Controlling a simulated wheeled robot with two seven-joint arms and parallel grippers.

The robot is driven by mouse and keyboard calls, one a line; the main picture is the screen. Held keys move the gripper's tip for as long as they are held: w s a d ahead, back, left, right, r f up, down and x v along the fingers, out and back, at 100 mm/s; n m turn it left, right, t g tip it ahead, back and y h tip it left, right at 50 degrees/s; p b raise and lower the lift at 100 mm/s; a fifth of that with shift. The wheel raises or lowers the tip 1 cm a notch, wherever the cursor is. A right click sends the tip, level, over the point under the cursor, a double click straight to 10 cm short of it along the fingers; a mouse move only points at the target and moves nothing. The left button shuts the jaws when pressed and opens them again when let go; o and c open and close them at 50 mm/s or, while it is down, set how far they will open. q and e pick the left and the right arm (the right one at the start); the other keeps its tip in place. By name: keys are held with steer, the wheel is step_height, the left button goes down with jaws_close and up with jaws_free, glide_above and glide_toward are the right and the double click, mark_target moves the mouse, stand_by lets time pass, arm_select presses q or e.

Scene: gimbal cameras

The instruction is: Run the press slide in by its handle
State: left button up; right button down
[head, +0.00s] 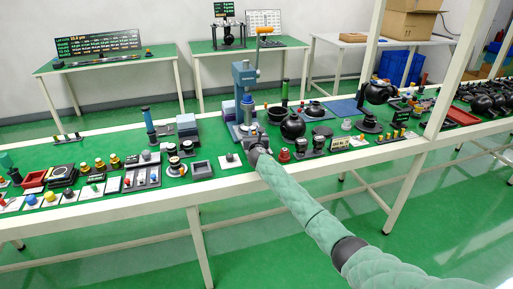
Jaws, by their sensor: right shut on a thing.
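The blue press (243,84) stands upright on the green-topped long bench, with a lever ending in an orange grip (265,30) at its top. My right gripper (254,146) is at the foot of the press, on its near side, and my green-sleeved right arm reaches there from the lower right. The right gripper is shut on the press slide's handle, which is too small and covered to make out. How far in the slide sits cannot be told. My left gripper is not in view.
The long bench (228,174) is crowded. Close to the gripper are a small grey plate with a knob (230,160), a red knob (284,156) and a black round pot (292,127). A white frame post (459,70) rises at the right. The green floor in front is clear.

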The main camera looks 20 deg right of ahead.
steer(key=shift+w+f+b, duration=0.1)
steer(key=shift+w+b, duration=0.3)
steer(key=shift+w, duration=0.3)
steer(key=shift+w+r, duration=0.1)
steer(key=shift+r, duration=0.1)
steer(key=c, duration=1.6)
jaws_free()
steer(key=shift+o, duration=1.3)
steer(key=shift+w+a+f, duration=0.1)
